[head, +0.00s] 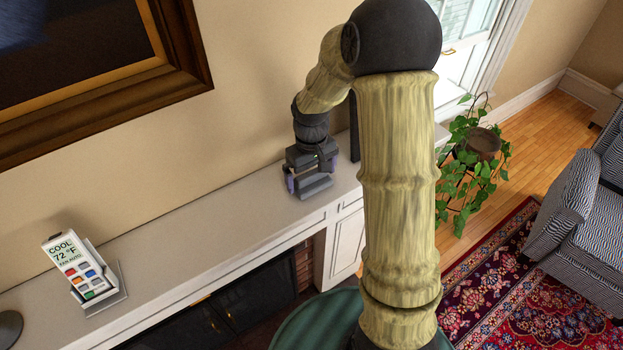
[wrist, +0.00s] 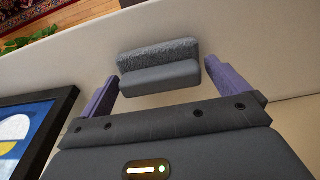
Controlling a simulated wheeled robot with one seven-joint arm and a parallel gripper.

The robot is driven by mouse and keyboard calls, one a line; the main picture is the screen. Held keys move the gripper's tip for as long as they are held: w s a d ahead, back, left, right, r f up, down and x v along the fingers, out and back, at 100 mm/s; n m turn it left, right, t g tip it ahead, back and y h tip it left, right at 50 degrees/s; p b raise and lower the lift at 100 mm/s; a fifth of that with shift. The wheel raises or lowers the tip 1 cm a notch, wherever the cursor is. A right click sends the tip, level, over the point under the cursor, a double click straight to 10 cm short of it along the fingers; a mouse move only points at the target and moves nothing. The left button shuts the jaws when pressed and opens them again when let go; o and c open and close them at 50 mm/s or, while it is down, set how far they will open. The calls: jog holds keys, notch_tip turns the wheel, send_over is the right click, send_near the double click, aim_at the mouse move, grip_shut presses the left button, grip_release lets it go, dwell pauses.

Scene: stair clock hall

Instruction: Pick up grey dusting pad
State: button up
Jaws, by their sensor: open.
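The grey dusting pad (wrist: 160,77) shows in the wrist view as a block with a smooth grey part and a fuzzy grey strip along its far side. It rests on the pale mantel shelf. My gripper (wrist: 163,75) is open, with one purple finger at each end of the pad. Small gaps show between the fingertips and the pad, the right one very narrow. In the head view the pad (head: 316,189) shows partly below my gripper (head: 312,172), whose body hides its back part.
The mantel shelf (head: 190,235) runs along the wall. A thermostat-like remote (head: 82,270) stands on a holder to the left. A framed picture (wrist: 38,125) stands close to my gripper. A leafy plant (head: 465,160) and a striped armchair (head: 585,215) are off to the right.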

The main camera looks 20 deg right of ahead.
aim_at(311, 173)
jog(key=shift+w, duration=0.15)
jog(key=c, duration=0.7)
jog(key=shift+d, duration=0.2)
jog(key=shift+c, duration=0.2)
jog(key=shift+a+r+b, duration=0.25)
jog(key=shift+r+b, duration=0.05)
jog(key=shift+r, duration=0.25)
notch_tip(311, 173, up, 9)
jog(key=shift+d+b, duration=0.1)
jog(key=shift+b, duration=1.1)
